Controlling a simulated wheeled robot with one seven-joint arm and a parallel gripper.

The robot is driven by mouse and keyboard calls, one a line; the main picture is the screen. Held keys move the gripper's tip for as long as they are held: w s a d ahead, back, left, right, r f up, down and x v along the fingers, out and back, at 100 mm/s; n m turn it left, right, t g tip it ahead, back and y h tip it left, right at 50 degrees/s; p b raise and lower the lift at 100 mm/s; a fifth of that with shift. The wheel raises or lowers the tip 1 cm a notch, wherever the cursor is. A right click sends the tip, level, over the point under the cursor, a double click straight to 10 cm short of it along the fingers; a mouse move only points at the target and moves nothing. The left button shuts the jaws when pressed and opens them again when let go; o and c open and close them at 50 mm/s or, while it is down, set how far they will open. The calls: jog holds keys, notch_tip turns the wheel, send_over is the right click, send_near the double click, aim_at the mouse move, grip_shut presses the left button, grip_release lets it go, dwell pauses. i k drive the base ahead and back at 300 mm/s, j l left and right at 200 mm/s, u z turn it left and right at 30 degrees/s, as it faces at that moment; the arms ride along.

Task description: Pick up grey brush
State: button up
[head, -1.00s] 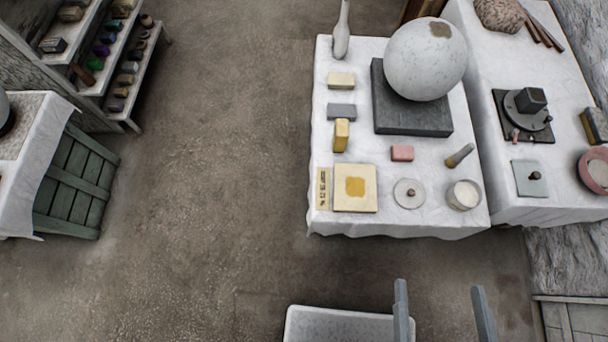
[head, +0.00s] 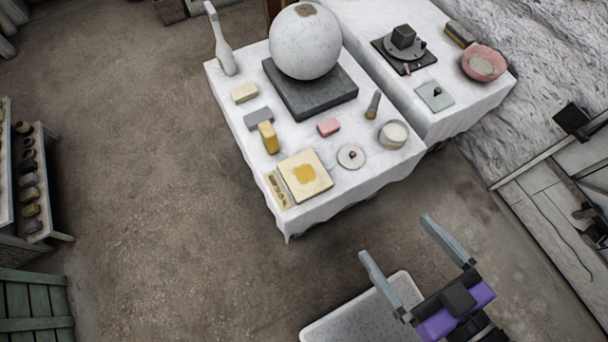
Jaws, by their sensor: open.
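A small brush-like piece (head: 373,104), grey with a tan end, is on the white-draped table near its right edge, just behind a round jar (head: 393,133). It is the likeliest grey brush, but it is too small to make out bristles. My gripper (head: 397,239) is in front of the table at the lower right. Its two grey fingers are wide apart with nothing between them. It is well apart from the brush.
A large plaster sphere (head: 305,42) on a dark slab (head: 282,96) fills the table's back. A pink block (head: 329,127), a round lid (head: 351,157) and a yellow-marked board (head: 321,187) lie nearby. A white tray (head: 322,331) is below my gripper.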

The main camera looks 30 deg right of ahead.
aim_at(370, 114)
jog(key=i+l, duration=0.3)
jog(key=i, duration=0.15)
jog(key=i+l, duration=0.3)
jog(key=i+z, duration=0.05)
jog(key=i, duration=0.05)
